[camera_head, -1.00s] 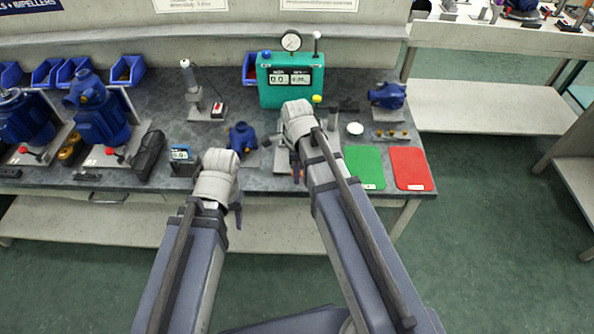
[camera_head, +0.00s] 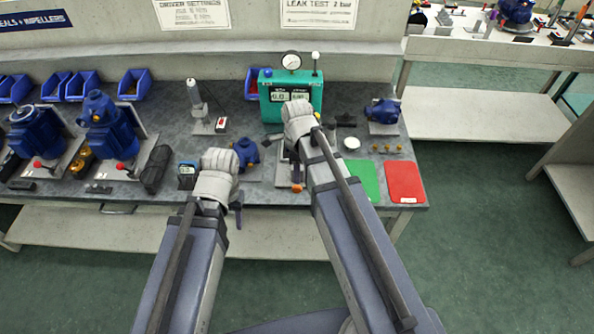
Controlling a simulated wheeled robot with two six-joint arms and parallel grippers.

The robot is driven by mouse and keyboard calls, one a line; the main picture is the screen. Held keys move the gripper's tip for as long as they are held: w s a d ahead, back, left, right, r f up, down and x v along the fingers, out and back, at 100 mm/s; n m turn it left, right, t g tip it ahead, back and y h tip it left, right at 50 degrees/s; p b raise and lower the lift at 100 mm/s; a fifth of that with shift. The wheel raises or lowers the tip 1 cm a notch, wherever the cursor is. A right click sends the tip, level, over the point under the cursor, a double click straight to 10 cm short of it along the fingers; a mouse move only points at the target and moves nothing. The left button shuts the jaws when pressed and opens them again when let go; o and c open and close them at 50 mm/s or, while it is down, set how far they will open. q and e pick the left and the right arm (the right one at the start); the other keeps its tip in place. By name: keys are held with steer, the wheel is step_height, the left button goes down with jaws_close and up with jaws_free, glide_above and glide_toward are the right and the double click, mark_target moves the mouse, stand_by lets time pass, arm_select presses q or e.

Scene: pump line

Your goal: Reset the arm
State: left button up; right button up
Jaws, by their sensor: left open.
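My left arm comes in from the lower left, and its gripper (camera_head: 238,213) hangs at the bench's front edge. Only a dark finger shows; the jaws are open and I see nothing held. My right arm reaches over the bench. Its gripper (camera_head: 296,172) is mostly hidden behind its own wrist, in front of the teal test unit (camera_head: 290,100). An orange part (camera_head: 297,188) shows beside it; I cannot tell whether they touch. A small blue pump part (camera_head: 246,152) lies between the two wrists.
The grey bench (camera_head: 180,120) carries blue pumps (camera_head: 106,125) at left and a blue pump head (camera_head: 383,112) at right. A green mat (camera_head: 369,180), partly covered by my right arm, and a red mat (camera_head: 405,182) lie at the front right. Floor beyond is clear.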

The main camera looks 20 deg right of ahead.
stand_by(0.3)
steer(key=s+a+n, duration=0.4)
steer(key=s+n, duration=0.1)
steer(key=n, duration=0.7)
steer(key=s+a+n+h, duration=0.1)
steer(key=s+a+n, duration=0.4)
steer(key=n, duration=0.8)
steer(key=shift+s+r, duration=0.2)
steer(key=shift+s, duration=0.55)
steer(key=shift+a, duration=0.1)
